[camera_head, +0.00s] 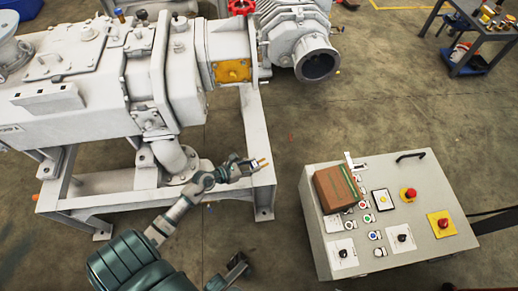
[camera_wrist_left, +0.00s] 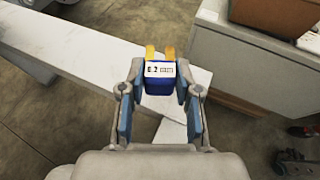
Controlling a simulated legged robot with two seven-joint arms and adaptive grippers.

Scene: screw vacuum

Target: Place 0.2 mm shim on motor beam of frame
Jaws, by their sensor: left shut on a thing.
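The 0.2 mm shim (camera_wrist_left: 160,75) has a blue body, a white label reading 0.2 and two yellow prongs. My left gripper (camera_head: 252,166) is shut on its blue body; the fingers also show in the wrist view (camera_wrist_left: 157,98). The yellow prongs point away from the gripper. In the head view they appear over the right end of the pale frame (camera_head: 257,130). In the wrist view a pale beam of the frame (camera_wrist_left: 85,45) runs behind the shim. I cannot tell whether the shim touches it. My right gripper cannot be made out.
A large grey vacuum pump (camera_head: 90,70) stands on the frame at left, with a ribbed motor (camera_head: 290,25) at top. A control box (camera_head: 415,250) stands at right with a brown box (camera_head: 335,188) on it. Floor shows between frame and control box.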

